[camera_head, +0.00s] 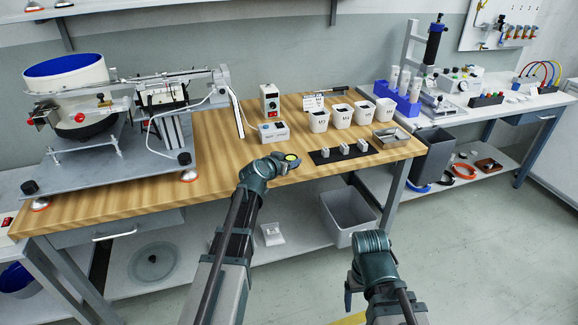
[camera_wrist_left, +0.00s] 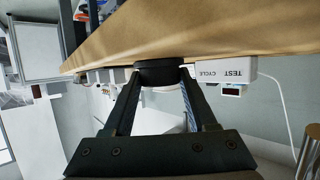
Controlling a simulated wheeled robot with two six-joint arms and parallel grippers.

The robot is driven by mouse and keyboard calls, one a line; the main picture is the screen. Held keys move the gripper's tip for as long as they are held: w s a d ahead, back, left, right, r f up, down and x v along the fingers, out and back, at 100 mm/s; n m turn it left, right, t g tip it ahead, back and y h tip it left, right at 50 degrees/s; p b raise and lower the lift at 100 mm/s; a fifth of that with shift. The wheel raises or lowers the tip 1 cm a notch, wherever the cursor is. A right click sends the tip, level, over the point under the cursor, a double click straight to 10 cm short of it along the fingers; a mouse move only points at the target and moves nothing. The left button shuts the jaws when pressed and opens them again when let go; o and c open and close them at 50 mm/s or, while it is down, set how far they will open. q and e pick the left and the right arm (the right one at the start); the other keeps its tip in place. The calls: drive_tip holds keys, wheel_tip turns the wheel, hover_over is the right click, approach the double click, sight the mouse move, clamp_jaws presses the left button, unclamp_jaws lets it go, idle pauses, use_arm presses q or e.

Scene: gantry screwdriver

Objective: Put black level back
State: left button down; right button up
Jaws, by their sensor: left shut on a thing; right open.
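The black level (camera_head: 291,157) is a small round black disc with a yellow-green top. In the head view it is at the wooden bench's front, near the middle. My left gripper (camera_head: 283,162) is shut on it. In the left wrist view the black level (camera_wrist_left: 157,73) sits between the tips of my left gripper (camera_wrist_left: 158,80), its edge overlapping the wood. I cannot tell whether it touches the bench top. My right gripper (camera_head: 353,293) is open and empty, low in front of the bench.
A white test cycle box (camera_head: 273,132) stands behind the level. To its right are a black mat (camera_head: 325,158) with small blocks, several white bins (camera_head: 341,117) and a metal tray (camera_head: 391,136). A feeder machine (camera_head: 90,110) fills the bench's left. A grey bin (camera_head: 347,217) stands below.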

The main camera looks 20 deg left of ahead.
use_arm(q)
drive_tip(key=shift+r, duration=0.1)
drive_tip(key=shift+f, duration=0.25)
drive_tip(key=shift+c, duration=1)
unclamp_jaws()
drive_tip(key=shift+r, duration=0.1)
drive_tip(key=shift+s+r, duration=0.15)
drive_tip(key=shift+r, duration=0.15)
drive_tip(key=p+v, duration=0.4)
drive_tip(key=v, duration=0.7)
drive_tip(key=shift+s+p, duration=0.35)
drive_tip(key=shift+p, duration=0.05)
